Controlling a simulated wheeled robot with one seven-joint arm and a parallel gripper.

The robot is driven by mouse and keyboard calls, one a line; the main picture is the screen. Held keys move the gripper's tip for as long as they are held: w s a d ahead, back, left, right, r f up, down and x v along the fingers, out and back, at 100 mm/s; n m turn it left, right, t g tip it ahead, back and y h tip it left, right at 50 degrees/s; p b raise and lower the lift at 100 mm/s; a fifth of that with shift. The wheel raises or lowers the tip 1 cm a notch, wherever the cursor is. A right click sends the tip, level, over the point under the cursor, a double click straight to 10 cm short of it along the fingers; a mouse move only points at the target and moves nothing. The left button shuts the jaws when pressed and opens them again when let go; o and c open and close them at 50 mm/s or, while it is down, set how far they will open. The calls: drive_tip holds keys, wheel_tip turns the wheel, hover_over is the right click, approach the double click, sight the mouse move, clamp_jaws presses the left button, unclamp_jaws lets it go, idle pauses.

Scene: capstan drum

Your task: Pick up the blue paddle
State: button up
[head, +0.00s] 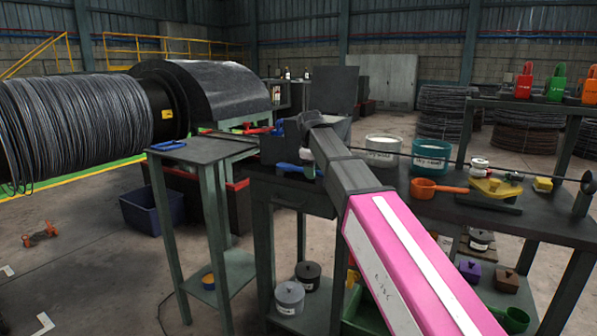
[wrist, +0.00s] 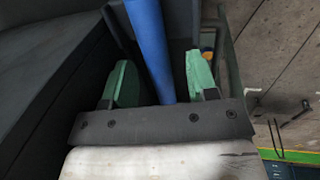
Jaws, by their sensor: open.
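A long blue bar, seemingly the handle of the blue paddle (wrist: 150,40), runs between the green fingertips of my gripper (wrist: 159,80) in the wrist view. The fingers are apart, with a gap on either side of the bar. The lower end of the bar is hidden behind the gripper's dark plate. In the head view my arm reaches to the dark box on the bench, and its end hides the fingers. A blue handle-like piece (head: 292,168) shows at the bench's front edge; I cannot tell whether it is the same thing.
A small side table (head: 205,150) with a blue ring-like piece (head: 167,145) stands left of the bench. An orange ladle (head: 437,187), a white tub (head: 383,150) and a teal tub (head: 431,155) stand to the right. A wire drum (head: 75,125) fills the far left.

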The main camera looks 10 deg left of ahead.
clamp_jaws()
drive_tip(key=shift+r, duration=0.1)
